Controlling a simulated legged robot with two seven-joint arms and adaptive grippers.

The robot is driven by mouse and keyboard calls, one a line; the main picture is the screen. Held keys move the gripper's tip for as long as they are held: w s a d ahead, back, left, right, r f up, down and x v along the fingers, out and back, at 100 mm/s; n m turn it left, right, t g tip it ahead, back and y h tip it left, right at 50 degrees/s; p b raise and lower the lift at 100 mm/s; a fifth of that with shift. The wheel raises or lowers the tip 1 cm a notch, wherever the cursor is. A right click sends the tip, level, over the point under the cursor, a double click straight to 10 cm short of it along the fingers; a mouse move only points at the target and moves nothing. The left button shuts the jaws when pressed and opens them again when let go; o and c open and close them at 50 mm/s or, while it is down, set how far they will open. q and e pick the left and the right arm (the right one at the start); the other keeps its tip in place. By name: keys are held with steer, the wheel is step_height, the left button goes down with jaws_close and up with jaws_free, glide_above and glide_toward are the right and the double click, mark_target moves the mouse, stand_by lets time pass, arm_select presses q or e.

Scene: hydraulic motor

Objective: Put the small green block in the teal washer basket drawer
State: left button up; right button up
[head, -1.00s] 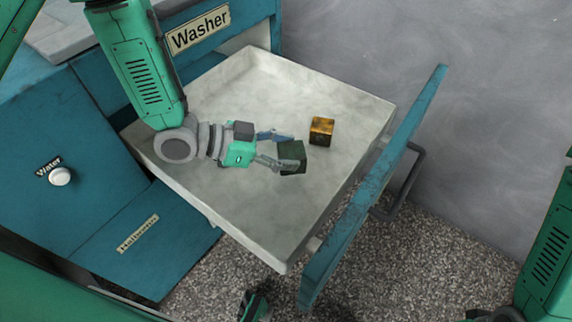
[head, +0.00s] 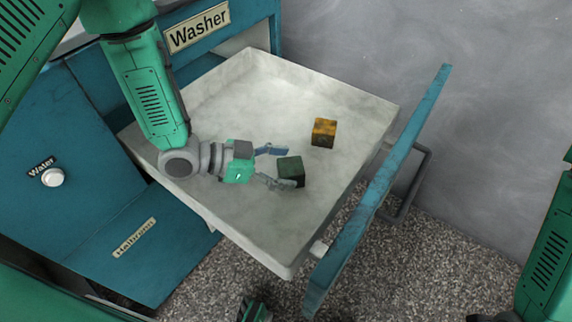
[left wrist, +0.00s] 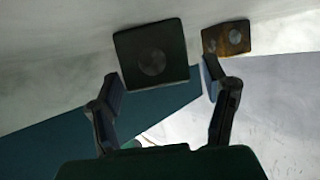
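The small dark green block (head: 291,171) rests inside the pulled-out washer basket drawer (head: 238,210), which has a pale tray and a teal front panel (head: 378,190). My left gripper (head: 278,166) is open and low over the tray, with its fingertips just left of the block.
An orange-brown block (head: 323,132) lies in the tray behind and right of the green one. The drawer's raised walls surround both blocks. The teal washer body, with a white knob (head: 52,177), stands at the left. The grey wall is at the right.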

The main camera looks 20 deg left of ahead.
arm_select(q)
steer(key=shift+a, duration=0.25)
steer(key=shift+a+r, duration=0.15)
steer(key=shift+a, duration=0.05)
steer(key=p+v, duration=0.2)
steer(key=v, duration=0.4)
steer(key=shift+s+d+r, duration=0.1)
steer(key=shift+d, duration=0.1)
steer(key=shift+s+a, duration=0.2)
steer(key=shift+a, duration=0.35)
steer(key=shift+d+r, duration=0.1)
steer(key=shift+r, duration=0.05)
